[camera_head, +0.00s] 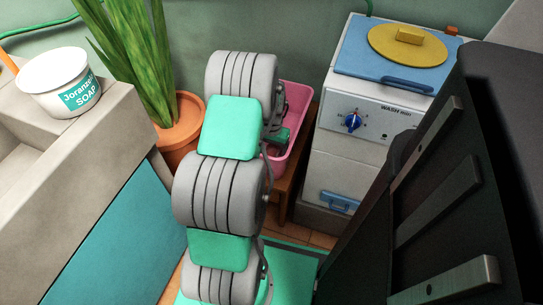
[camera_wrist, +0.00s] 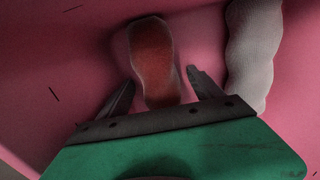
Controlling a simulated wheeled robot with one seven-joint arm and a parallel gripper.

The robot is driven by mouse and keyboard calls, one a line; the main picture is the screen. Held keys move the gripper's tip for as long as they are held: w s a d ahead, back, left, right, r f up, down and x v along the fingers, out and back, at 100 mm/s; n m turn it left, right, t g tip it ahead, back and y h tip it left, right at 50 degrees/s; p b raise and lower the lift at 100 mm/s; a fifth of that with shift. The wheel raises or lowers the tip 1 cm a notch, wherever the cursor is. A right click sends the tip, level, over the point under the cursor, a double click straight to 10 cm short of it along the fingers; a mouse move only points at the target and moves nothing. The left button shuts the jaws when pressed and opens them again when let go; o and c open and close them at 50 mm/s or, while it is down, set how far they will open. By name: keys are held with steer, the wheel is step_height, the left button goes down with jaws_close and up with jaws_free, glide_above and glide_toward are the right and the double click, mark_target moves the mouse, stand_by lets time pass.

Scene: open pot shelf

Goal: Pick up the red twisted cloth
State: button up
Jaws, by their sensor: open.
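The red twisted cloth (camera_wrist: 154,55) lies in the pink tub, upright in the wrist view. My gripper (camera_wrist: 161,78) is open, with one finger on each side of the cloth's lower part. A gap shows between the cloth and each finger; whether they are level in depth I cannot tell. In the head view my gripper (camera_head: 279,138) reaches into the pink tub (camera_head: 300,98), and the cloth is hidden there behind my arm and the tub wall.
A pale grey twisted cloth (camera_wrist: 252,55) lies just right of the right finger. The tub stands on a brown wooden stand (camera_head: 289,187) between a potted plant (camera_head: 178,120) and a white washing machine (camera_head: 345,150). A soap tub (camera_head: 60,84) stands at left.

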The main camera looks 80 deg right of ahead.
steer(key=shift+r, duration=0.1)
steer(key=shift+c, duration=0.4)
jaws_close()
steer(key=shift+r, duration=0.1)
